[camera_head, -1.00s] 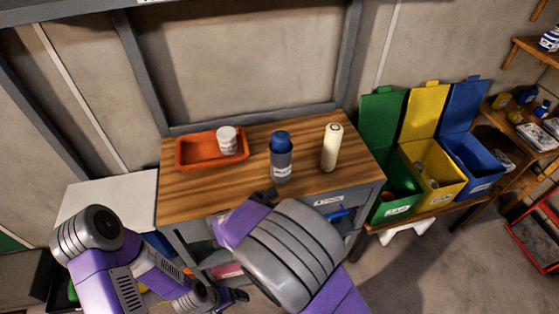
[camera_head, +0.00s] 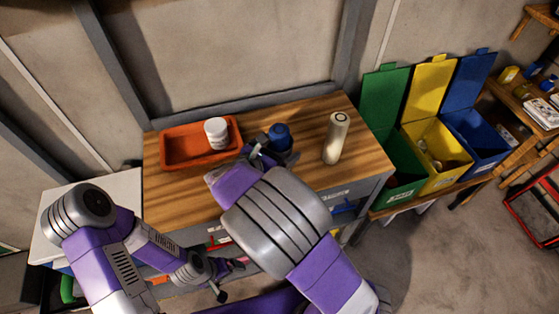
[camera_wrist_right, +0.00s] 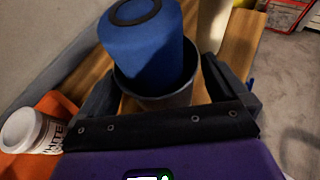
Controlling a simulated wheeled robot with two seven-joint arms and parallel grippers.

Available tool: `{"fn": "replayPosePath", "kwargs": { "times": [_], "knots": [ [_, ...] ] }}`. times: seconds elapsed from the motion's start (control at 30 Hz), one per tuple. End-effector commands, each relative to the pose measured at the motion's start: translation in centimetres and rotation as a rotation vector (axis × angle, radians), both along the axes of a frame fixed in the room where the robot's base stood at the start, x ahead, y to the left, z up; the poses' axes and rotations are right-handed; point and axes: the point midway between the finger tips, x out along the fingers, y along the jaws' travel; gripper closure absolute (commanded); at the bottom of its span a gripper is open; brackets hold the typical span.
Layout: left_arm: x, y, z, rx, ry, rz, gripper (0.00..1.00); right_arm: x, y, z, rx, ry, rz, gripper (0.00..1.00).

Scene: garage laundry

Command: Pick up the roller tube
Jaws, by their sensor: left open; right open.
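Two upright cylinders stand on the wooden workbench (camera_head: 185,205); I cannot tell for sure which is the roller tube. One is a cream tube (camera_head: 334,140) with a dark ring on its top. The other has a blue upper part (camera_head: 280,136) and a grey lower part (camera_wrist_right: 150,92). My right gripper (camera_head: 262,150) is open at the blue and grey cylinder, and in the right wrist view its fingers (camera_wrist_right: 160,80) stand on either side of it. The cream tube is partly visible behind it there. My left gripper (camera_head: 228,280) is open and empty, low in front of the bench.
An orange tray (camera_head: 172,163) holding a white jar (camera_head: 216,132) lies on the bench left of the right gripper. Green (camera_head: 385,100), yellow (camera_head: 427,145) and blue (camera_head: 478,140) bins stand to the right. A wall is behind the bench.

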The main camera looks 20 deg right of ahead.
Motion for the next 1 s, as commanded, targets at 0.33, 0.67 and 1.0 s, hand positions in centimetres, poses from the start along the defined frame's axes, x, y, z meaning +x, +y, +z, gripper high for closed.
{"fn": "replayPosePath", "kwargs": {
  "times": [0.33,0.67,1.0],
  "knots": [
    [0.02,0.0,-0.27,0.0,-0.001,0.0,0.0,0.69,-0.88,-0.39,0.001,-0.001,0.0,0.0],
    [0.02,-0.01,-0.27,0.0,-0.001,0.0,0.0,0.66,-0.86,-0.38,0.001,-0.001,0.0,0.47],
    [0.02,-0.01,-0.23,0.0,-0.001,0.0,0.0,0.67,-0.85,-0.29,0.001,-0.002,0.0,0.67]
  ]
}}
